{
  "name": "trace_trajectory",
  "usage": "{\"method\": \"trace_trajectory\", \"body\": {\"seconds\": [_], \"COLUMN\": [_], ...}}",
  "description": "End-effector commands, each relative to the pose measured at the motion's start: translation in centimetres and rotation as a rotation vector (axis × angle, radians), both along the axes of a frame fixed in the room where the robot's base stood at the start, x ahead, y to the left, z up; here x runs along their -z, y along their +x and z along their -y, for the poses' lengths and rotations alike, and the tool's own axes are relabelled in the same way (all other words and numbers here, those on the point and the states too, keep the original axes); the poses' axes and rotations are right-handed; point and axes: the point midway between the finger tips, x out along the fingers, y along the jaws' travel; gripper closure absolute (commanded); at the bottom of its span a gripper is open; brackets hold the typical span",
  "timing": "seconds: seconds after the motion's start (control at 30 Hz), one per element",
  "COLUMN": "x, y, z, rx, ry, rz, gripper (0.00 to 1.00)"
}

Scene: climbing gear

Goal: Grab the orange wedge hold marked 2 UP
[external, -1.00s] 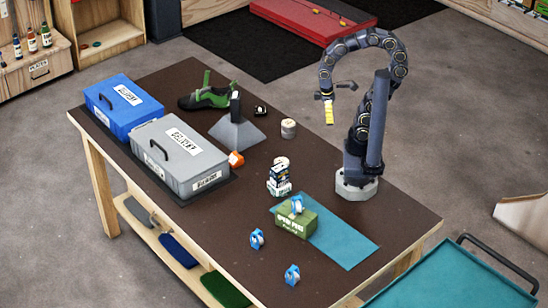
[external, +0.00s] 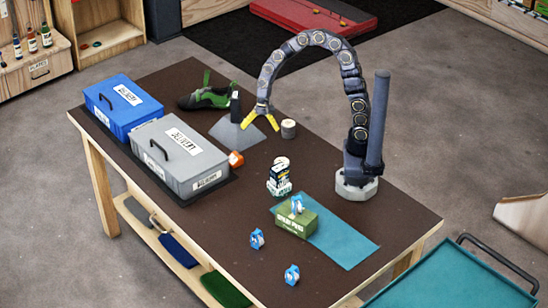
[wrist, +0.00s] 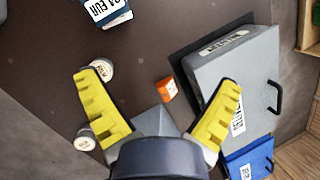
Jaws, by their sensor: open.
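The small orange hold (external: 236,159) sits on the dark table beside the right front edge of the grey box. In the wrist view the orange hold (wrist: 167,90) lies between the two fingers, near the box, with a pale label too small to read. My gripper (external: 260,126) is open and empty, with yellow fingers spread and pointing down. It is behind and to the right of the hold in the external view, apart from it. In the wrist view my gripper (wrist: 158,82) shows both ridged fingers wide apart.
A grey pyramid (external: 232,134) stands close to my gripper, behind the hold. A white-topped cylinder (external: 288,129) is to the right. The grey box (external: 180,158) and blue box (external: 122,110) fill the left.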

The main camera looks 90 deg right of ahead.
Motion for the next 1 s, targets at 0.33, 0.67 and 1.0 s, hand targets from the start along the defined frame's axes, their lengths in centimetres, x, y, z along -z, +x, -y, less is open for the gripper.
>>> {"method": "trace_trajectory", "body": {"seconds": [0.33,0.67,1.0], "x": [11.2,15.1,19.1], "y": [8.0,9.2,10.1], "z": [9.1,11.7,11.1], "rx": [0.857,1.071,1.065], "ry": [0.126,0.147,0.146], "rz": [-0.124,-0.147,-0.149], "gripper": [0.07,0.07,0.07]}}
